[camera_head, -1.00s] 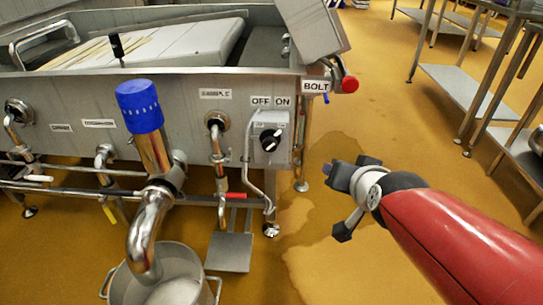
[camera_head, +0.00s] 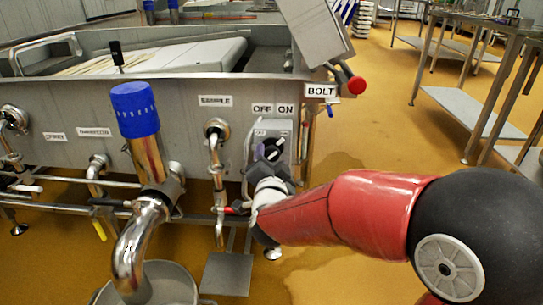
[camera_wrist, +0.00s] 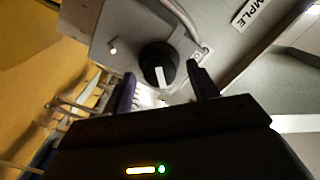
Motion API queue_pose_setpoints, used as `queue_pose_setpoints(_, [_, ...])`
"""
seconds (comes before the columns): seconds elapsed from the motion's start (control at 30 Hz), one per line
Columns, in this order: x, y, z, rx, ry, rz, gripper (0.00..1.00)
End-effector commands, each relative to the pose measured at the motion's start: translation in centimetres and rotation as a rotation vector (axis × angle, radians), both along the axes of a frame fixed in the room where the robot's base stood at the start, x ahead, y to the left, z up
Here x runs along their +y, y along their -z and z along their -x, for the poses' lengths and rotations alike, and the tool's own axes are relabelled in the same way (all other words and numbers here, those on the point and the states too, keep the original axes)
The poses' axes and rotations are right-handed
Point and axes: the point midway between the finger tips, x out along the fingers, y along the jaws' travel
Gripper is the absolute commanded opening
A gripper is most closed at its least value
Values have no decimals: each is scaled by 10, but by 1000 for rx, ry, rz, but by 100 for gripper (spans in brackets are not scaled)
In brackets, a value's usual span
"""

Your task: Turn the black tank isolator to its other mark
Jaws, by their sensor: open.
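The black tank isolator (camera_head: 270,149) is a round knob with a white bar, on a grey box below the OFF and ON labels on the tank's front. My gripper (camera_head: 262,160) is in front of it and covers part of the box in the head view. In the wrist view the black knob (camera_wrist: 158,66) lies ahead of the fingertips, its white bar close to upright in that picture. My gripper (camera_wrist: 160,90) is open there, with one finger on each side of the knob's line and nothing between them. I cannot tell whether a finger touches the knob.
A blue-topped steel pipe (camera_head: 137,110) stands left of the box over a steel pot (camera_head: 170,284). A valve with a red handle (camera_head: 236,209) is just left of my gripper. A red knob (camera_head: 357,85) sticks out by the BOLT label.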

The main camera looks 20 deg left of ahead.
Motion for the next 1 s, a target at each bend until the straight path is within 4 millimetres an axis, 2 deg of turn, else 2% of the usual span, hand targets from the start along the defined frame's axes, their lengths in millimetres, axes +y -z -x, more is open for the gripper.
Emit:
queue_pose_setpoints(0.1, [4, 0, -15, 1, 2, -1, 59])
queue_pose_setpoints(0.2, [6, 0, -21, 0, 1, -1, 59])
queue_pose_setpoints(0.5, [6, 0, -24, 0, 1, 1, 59])
queue_pose_setpoints(0.77, [7, -1, -23, -1, -1, 0, 25])
queue_pose_setpoints(1.0, [8, -3, -23, -5, -4, -1, 23])
